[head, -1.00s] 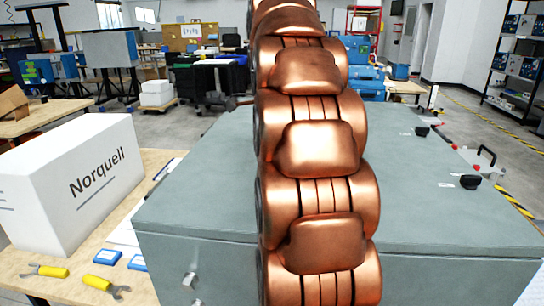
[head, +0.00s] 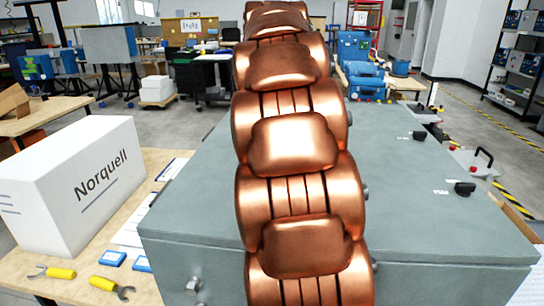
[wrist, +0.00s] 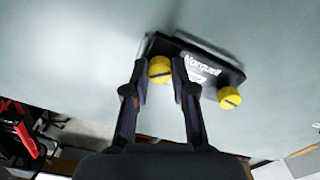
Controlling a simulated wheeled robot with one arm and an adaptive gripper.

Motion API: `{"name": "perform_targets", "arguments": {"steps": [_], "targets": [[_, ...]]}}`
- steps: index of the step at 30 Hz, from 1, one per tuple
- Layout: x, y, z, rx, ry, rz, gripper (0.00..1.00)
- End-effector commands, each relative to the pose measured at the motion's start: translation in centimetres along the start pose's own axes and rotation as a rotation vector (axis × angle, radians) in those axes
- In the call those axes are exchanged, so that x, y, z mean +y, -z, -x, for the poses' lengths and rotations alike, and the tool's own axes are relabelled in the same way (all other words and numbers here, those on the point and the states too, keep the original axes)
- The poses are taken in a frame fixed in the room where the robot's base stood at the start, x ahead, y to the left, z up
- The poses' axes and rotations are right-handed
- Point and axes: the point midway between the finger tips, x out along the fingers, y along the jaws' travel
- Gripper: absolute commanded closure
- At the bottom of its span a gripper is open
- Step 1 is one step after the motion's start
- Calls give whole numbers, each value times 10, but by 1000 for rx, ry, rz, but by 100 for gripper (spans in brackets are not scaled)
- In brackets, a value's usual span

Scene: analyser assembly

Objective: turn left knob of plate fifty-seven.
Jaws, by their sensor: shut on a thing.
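In the wrist view a black plate (wrist: 182,52) with white "Norquell" lettering is fixed on a pale grey-green surface. It carries a left yellow knob (wrist: 159,67) and a right yellow knob (wrist: 229,98) with a dark slot line. I cannot read a number on the plate. My gripper (wrist: 158,75) has one finger on each side of the left knob and is shut on it. The right knob is free of the fingers. In the head view my copper arm hides the plate, the knobs and my gripper.
A large grey-green cabinet (head: 195,190) fills the middle of the head view, with black knobs (head: 464,188) on its right side. A white Norquell box (head: 70,185) and yellow-handled tools (head: 105,284) are on the wooden table at left. Shelves stand at far right.

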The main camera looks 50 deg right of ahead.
Motion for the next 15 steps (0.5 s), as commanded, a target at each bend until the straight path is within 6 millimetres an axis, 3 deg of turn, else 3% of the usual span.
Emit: {"name": "perform_targets", "arguments": {"steps": [1,15], "targets": [[-1,0,7,-2,2,-32,100],[-1,1,9,-3,2,-282,100]]}}
